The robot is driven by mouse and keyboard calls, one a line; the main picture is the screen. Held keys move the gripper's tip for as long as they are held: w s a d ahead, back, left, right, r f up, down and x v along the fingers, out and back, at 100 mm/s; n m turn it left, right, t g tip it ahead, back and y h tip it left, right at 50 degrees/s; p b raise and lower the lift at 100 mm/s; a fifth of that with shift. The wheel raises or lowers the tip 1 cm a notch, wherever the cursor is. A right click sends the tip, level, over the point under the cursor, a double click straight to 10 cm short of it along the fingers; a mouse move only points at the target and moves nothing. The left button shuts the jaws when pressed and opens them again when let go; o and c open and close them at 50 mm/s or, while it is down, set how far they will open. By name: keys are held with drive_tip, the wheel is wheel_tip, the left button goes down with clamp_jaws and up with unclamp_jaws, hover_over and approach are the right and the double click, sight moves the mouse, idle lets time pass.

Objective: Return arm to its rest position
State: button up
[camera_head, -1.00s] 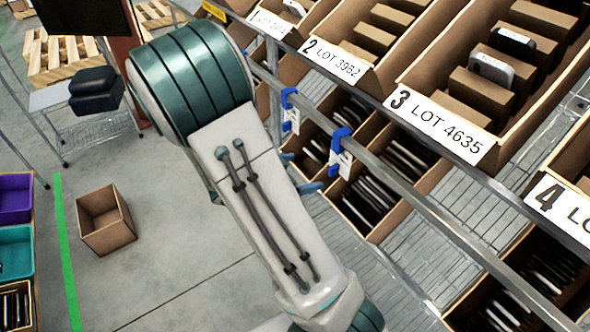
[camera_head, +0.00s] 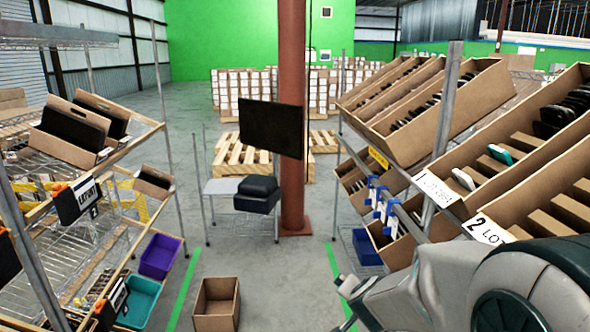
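My arm (camera_head: 480,285) shows at the lower right of the head view, its grey-white links and dark green joint cover cut off by the frame edge. It is close in front of the right-hand rack. A grey, narrow end part of it reaches down and left near the floor at the bottom, partly out of frame. I cannot make out the fingers of my gripper. Nothing is seen held.
Tilted cartons (camera_head: 435,110) on the right rack stand close to my arm. A left rack holds cartons, a purple bin (camera_head: 160,256) and a teal bin (camera_head: 138,302). An empty carton (camera_head: 216,304) sits on the floor. A red-brown column (camera_head: 291,190) stands ahead; the aisle floor is open.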

drive_tip(key=s+a+r+n+g+y, duration=0.2)
drive_tip(key=s+a+r+n+y, duration=0.25)
drive_tip(key=s, duration=0.35)
drive_tip(key=s+d+r+n+g+h+p, duration=0.1)
drive_tip(key=s+d+n+g+h, duration=0.2)
drive_tip(key=s, duration=0.9)
drive_tip(key=shift+s+d+n+g, duration=0.3)
drive_tip(key=shift+d+n+g, duration=0.15)
drive_tip(key=shift+d+g, duration=0.35)
